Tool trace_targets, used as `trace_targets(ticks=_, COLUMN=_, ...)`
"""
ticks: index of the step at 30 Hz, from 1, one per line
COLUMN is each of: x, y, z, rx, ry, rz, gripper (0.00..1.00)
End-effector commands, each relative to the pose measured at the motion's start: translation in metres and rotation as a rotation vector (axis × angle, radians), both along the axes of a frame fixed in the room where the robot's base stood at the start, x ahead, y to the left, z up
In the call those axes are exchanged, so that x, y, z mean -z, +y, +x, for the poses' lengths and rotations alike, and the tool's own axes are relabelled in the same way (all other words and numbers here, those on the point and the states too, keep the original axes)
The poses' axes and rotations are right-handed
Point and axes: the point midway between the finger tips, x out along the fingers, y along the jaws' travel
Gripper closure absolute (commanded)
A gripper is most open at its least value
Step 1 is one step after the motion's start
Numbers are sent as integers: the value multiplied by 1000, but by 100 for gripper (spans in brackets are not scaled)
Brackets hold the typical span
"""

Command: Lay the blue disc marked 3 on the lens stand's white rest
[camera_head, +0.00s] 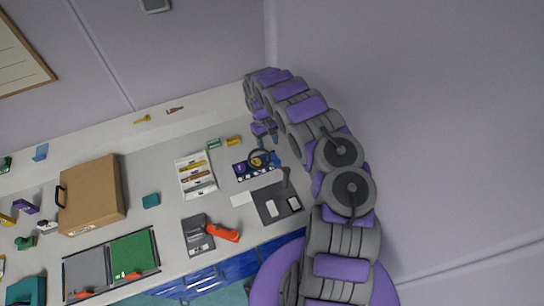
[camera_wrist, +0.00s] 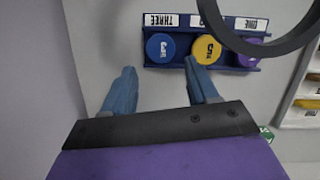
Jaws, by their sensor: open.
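The blue disc marked 3 (camera_wrist: 160,47) sits in a dark blue rack (camera_wrist: 180,67) under the label THREE, beside a yellow disc (camera_wrist: 205,49) and a purple disc (camera_wrist: 250,58). In the head view my gripper (camera_head: 265,135) hangs over the bench near the rack (camera_head: 246,169). The lens stand has a dark ring (camera_head: 259,158) and a dark base (camera_head: 268,190) with two white patches; which is the rest is unclear.
The lens ring (camera_wrist: 226,35) overhangs the rack close to the yellow and purple discs. A white tray (camera_head: 184,161) of small items lies left of the rack. A grey device (camera_head: 197,232) and orange tool (camera_head: 222,233) lie nearer. The wall is close on the right.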

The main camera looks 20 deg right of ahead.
Motion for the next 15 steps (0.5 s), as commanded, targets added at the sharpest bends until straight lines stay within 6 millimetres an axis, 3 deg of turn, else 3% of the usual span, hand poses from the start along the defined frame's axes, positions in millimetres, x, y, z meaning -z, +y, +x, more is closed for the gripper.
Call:
trace_targets(ticks=8, x=13, y=-9, z=-3, rx=1, ry=1, rz=8, gripper=41)
trace_targets(ticks=15, x=45, y=-10, z=-12, rx=1, ry=4, rz=13, gripper=41)
